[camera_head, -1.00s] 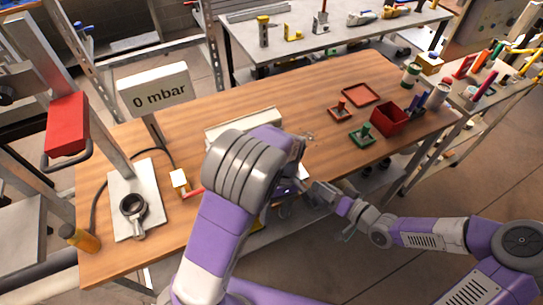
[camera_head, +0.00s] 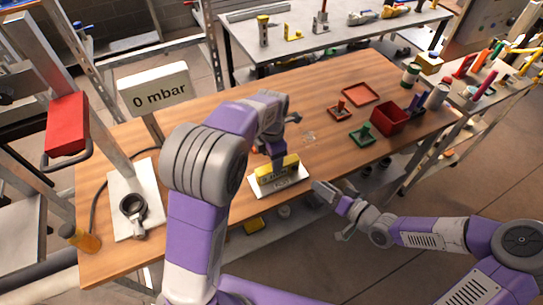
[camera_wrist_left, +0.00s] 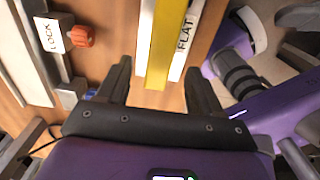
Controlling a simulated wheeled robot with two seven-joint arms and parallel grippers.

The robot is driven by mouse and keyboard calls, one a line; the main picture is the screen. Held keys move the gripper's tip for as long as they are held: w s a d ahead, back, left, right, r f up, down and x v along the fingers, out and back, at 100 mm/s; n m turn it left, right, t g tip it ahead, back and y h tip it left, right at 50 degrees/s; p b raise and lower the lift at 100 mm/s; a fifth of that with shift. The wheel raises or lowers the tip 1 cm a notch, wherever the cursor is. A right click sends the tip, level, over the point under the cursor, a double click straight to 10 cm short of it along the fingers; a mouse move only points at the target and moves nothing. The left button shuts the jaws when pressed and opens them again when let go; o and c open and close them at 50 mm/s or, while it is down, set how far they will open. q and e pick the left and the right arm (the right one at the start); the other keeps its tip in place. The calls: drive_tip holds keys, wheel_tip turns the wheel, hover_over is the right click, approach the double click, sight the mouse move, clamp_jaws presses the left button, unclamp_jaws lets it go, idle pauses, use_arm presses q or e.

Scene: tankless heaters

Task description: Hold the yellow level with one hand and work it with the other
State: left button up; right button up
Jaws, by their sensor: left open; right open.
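The yellow level (camera_head: 277,171) rests on a white plate (camera_head: 299,182) near the table's front edge. My left gripper (camera_head: 278,155) is open, pointing down directly over the level. In the left wrist view the level is a yellow bar (camera_wrist_left: 163,45) ahead of and between the spread fingers (camera_wrist_left: 158,85). The plate carries a "FLAT" label (camera_wrist_left: 187,32). I cannot tell whether the fingers touch the level. My right gripper (camera_head: 324,191) is open and empty in front of the table edge, to the right of the plate.
A "LOCK" label (camera_wrist_left: 49,34) and an orange knob (camera_wrist_left: 81,36) lie left of the level in the wrist view. A "0 mbar" sign (camera_head: 154,90) stands at the back left. A red box (camera_head: 389,118) and green stand (camera_head: 362,135) are at the right. The tabletop between is mostly clear.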

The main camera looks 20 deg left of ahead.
sight(295, 168)
use_arm(q)
drive_tip(key=shift+f, duration=3.6)
drive_tip(key=c, duration=1.1)
drive_tip(key=shift+c, duration=0.2)
use_arm(e)
clamp_jaws()
